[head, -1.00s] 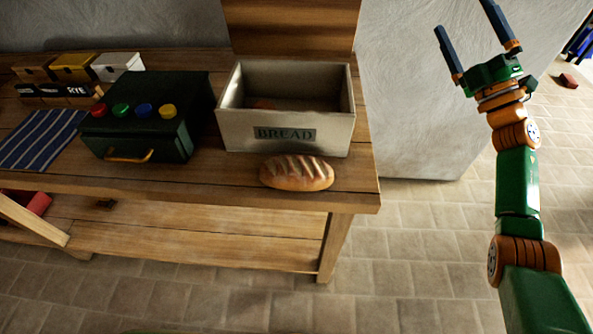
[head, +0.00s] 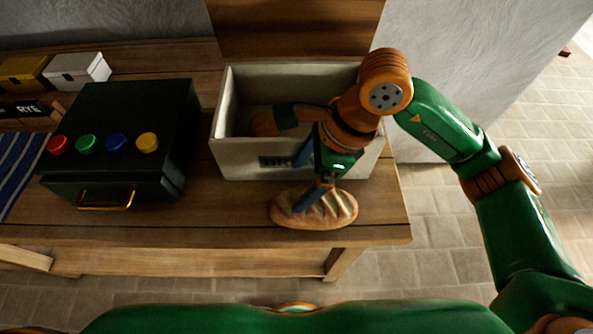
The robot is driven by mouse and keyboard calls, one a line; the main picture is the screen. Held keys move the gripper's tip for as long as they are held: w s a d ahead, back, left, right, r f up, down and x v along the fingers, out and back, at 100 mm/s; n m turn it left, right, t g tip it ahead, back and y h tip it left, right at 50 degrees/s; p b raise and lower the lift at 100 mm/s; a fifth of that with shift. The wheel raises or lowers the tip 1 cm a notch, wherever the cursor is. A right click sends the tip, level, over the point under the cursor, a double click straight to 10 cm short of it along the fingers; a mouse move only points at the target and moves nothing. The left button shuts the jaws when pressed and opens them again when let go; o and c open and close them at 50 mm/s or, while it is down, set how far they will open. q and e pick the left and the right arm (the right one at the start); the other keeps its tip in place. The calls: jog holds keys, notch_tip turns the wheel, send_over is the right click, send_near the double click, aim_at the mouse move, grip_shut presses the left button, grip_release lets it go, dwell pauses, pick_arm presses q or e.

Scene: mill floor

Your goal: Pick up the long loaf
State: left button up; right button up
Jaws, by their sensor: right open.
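The long loaf (head: 340,210) is brown with pale slashes across its crust. It lies on the wooden table (head: 230,215) near the front edge, in front of the bread bin. My right gripper (head: 307,180) is open and points down over the loaf. One finger reaches across the loaf's top in the picture, and the other shows against the bin's front. Whether the fingers touch the loaf I cannot tell. My left gripper is not in view.
The open bread bin (head: 231,158) stands right behind the loaf, its label partly hidden by my gripper; a brown rounded thing (head: 263,124) lies inside. A dark green box (head: 115,115) with coloured knobs stands to the left. The table's right end is clear.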

aim_at(293, 199)
jog(key=shift+s+f, duration=0.2)
jog(key=shift+f, duration=0.05)
jog(key=shift+s+a+f+p, duration=0.25)
jog(key=shift+s+f+p, duration=0.65)
jog(key=x, duration=0.4)
jog(key=shift+w+a, duration=0.1)
jog(key=shift+w, duration=0.3)
jog(key=c, duration=0.7)
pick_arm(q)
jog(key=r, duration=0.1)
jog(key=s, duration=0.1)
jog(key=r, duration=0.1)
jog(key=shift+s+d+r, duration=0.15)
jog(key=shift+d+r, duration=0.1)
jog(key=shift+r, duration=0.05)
pick_arm(e)
jog(key=c, duration=0.5)
